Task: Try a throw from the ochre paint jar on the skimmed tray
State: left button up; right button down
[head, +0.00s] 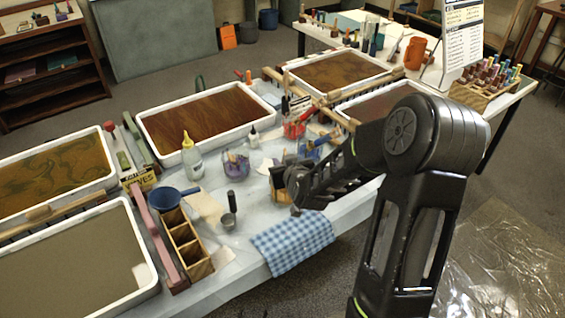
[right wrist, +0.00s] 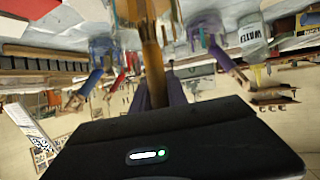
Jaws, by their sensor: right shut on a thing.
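A plain grey tray with a white rim (head: 70,262) lies at the lower left of the head view, its surface without pattern. My right gripper (head: 288,182) is low over the table's front part, beside an ochre-brown jar (head: 277,179) that it partly hides. In the right wrist view it is shut on a thin ochre-brown handle (right wrist: 152,62), which stands out between the fingers. The handle's far end and whether it sits in the jar are unclear. My left gripper is not in view.
Patterned brown trays stand at left (head: 50,175), centre (head: 200,118) and back (head: 335,75). A WATER jar (right wrist: 251,42) shows in the right wrist view.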

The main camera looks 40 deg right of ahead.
jog(key=shift+r, duration=0.1)
jog(key=shift+s+a+r+p, duration=0.1)
jog(key=shift+s+r+p, duration=0.05)
jog(key=shift+r+p, duration=0.65)
jog(key=shift+s+a+r+p, duration=0.15)
jog(key=shift+r+p, duration=0.35)
jog(key=shift+r, duration=0.5)
jog(key=shift+s+a+r+p, duration=0.1)
jog(key=shift+s+r+p, duration=0.05)
jog(key=shift+r+p, duration=0.6)
jog(key=shift+s+a+r+p, duration=0.1)
jog(key=shift+s+r+p, duration=0.1)
jog(key=shift+r+p, duration=0.55)
jog(key=shift+s+a+r+p, duration=0.15)
jog(key=shift+r+p, duration=0.2)
jog(key=shift+r, duration=0.7)
jog(key=shift+d, duration=0.1)
notch_tip(320, 180, up, 4)
jog(key=p, duration=0.2)
jog(key=shift+p, duration=0.3)
